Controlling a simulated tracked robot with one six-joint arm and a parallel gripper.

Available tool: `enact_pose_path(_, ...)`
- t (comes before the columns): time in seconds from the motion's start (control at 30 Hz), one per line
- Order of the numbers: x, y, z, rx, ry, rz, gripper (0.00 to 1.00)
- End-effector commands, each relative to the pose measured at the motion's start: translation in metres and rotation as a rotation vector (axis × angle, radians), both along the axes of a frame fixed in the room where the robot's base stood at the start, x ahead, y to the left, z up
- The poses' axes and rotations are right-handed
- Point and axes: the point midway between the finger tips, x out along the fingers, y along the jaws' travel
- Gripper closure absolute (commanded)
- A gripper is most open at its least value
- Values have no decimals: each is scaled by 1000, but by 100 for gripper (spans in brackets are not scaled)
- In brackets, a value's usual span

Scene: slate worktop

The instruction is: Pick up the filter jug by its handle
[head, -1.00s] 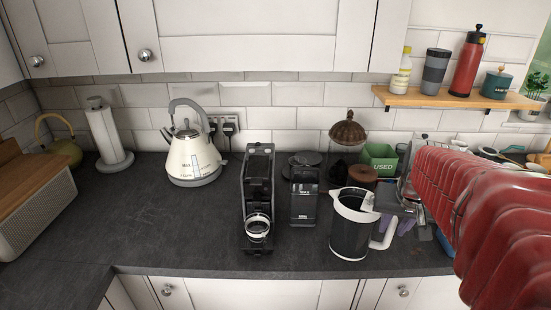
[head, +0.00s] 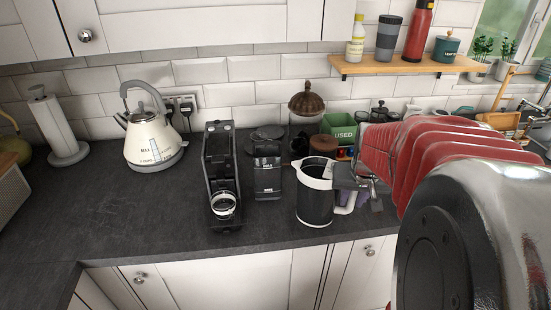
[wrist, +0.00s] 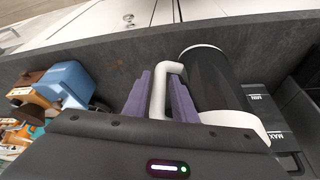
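The filter jug (head: 316,207) is a dark cylinder with a white rim and a white handle. It stands upright near the front edge of the worktop, right of centre in the head view. In the wrist view the jug (wrist: 209,75) lies just right of my gripper. In the head view my gripper (head: 351,192) partly hides the handle's upper part.
A black coffee machine (head: 221,180) and a dark MAX-marked container (head: 267,177) stand left of the jug. A green USED box (head: 338,128) and a brown-lidded jar are behind it. The cream kettle (head: 152,142) is farther left. A blue item (wrist: 68,82) is left in the wrist view.

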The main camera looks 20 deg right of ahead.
Motion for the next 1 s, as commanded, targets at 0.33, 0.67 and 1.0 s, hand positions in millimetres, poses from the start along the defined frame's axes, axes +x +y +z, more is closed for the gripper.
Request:
enact_pose_path(0.33, 0, 0, 0, 0, 0, 0, 92)
enact_pose_path(0.67, 0, 0, 0, 0, 0, 1, 100)
enact_pose_path(1.0, 0, 1, 0, 0, 0, 1, 100)
